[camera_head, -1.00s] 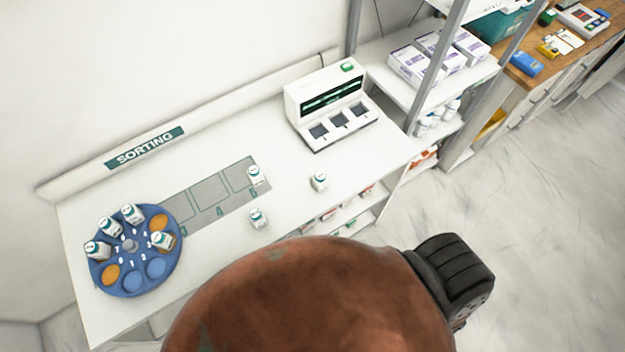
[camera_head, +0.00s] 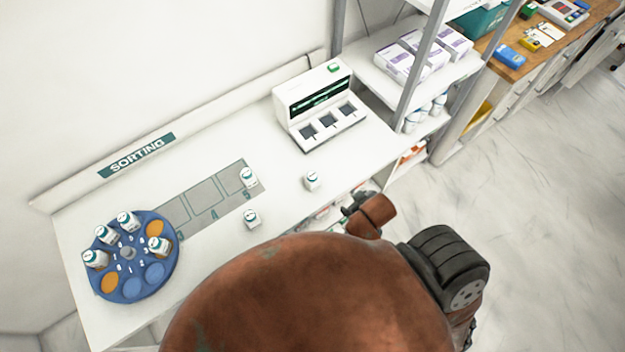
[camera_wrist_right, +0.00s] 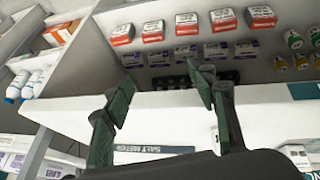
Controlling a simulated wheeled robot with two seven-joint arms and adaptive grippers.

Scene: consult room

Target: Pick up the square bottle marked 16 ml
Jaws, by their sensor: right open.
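Three small white bottles with teal labels stand on the white table: one at the grey marked strip (camera_head: 249,177), one in front of it (camera_head: 251,219), and one to the right (camera_head: 311,180). More such bottles sit in a round blue tray (camera_head: 167,268) at the left. The labels are too small to read, so I cannot tell which bottle is marked 16 ml. My right gripper (camera_head: 351,203) is near the table's front edge, right of the rightmost bottle and apart from it. In the right wrist view its fingers (camera_wrist_right: 163,87) are spread, with nothing between them.
A white device with three dark pads (camera_head: 319,108) stands at the back of the table. A shelf rack (camera_head: 426,83) with boxes and bottles borders the table on the right. The table between the strip and the device is clear. My own brown body hides the front.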

